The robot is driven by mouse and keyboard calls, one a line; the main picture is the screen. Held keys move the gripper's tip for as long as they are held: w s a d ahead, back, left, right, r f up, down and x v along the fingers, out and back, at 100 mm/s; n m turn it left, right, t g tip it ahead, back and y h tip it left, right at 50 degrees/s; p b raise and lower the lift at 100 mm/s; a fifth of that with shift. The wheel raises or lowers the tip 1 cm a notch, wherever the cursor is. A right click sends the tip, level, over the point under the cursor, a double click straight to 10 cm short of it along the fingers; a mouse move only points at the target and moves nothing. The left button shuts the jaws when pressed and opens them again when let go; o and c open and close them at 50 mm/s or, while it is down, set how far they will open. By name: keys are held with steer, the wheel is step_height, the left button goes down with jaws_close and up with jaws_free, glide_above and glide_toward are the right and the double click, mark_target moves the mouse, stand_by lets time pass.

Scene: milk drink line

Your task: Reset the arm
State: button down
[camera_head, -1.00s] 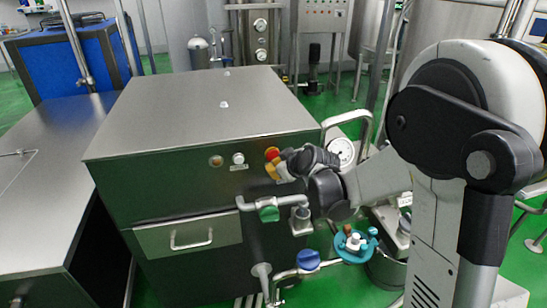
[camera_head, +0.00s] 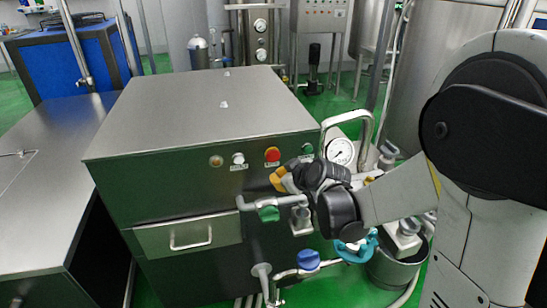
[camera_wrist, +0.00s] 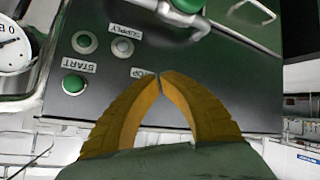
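My gripper (camera_head: 277,179) is in front of the upper front panel of the steel cabinet (camera_head: 180,182), just below the red button (camera_head: 272,155) in the head view. In the wrist view my two yellow fingers (camera_wrist: 160,76) meet at their tips, with nothing seen between them. The wrist view shows the panel with a green button (camera_wrist: 74,84) labelled START and a pale button (camera_wrist: 122,48) near the SUPPLY label. A label beside my fingertips is partly hidden. The red button does not show there. Contact with the panel cannot be told.
A pipe with a green valve handle (camera_head: 268,214) runs just below my gripper. A round gauge (camera_head: 340,151) stands to the right. A blue valve handle (camera_head: 308,259) and a teal fitting (camera_head: 357,247) are lower down. The cabinet top (camera_head: 215,105) is largely clear.

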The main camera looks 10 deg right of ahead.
steer(key=s+r+m+g+h, duration=0.1)
steer(key=s+r+m, duration=0.1)
steer(key=s, duration=1.1)
steer(key=s+r+m+g+h, duration=0.1)
steer(key=s+m, duration=0.4)
steer(key=s, duration=0.9)
step_height(320, 180, up, 2)
steer(key=shift+s+d+r+g+h, duration=0.2)
steer(key=shift+s+d+g+h, duration=0.15)
steer(key=shift+g, duration=0.45)
